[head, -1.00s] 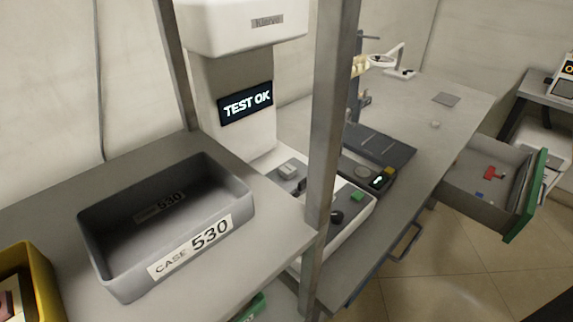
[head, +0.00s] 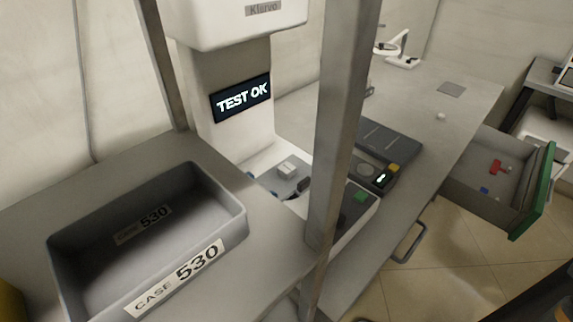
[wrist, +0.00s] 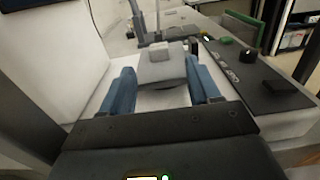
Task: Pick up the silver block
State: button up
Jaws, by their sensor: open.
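The silver block (head: 289,169) sits on the grey fixture of the white test machine, below its screen, in the head view. In the wrist view the silver block (wrist: 162,68) is straight ahead, between the lines of my two blue fingers. My gripper (wrist: 163,86) is open, with one finger on each side and a gap between them. The fingers appear short of the block or just at its near side; I cannot tell the exact depth.
The test machine's screen (head: 242,98) reads TEST OK. A grey rack post (head: 343,130) stands in front of the machine. A grey case marked 530 (head: 235,225) sits on the shelf at left.

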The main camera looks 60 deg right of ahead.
aim_at(282, 172)
jog(key=shift+x, duration=0.85)
jog(key=p+x, duration=0.1)
jog(key=x, duration=0.1)
jog(key=p+x, duration=0.1)
jog(key=x, duration=0.1)
jog(key=shift+w+r, duration=0.1)
jog(key=shift+r, duration=0.1)
jog(key=shift+d+f+p, duration=0.15)
jog(key=shift+d+p, duration=0.2)
jog(key=shift+d, duration=0.3)
grip_shut()
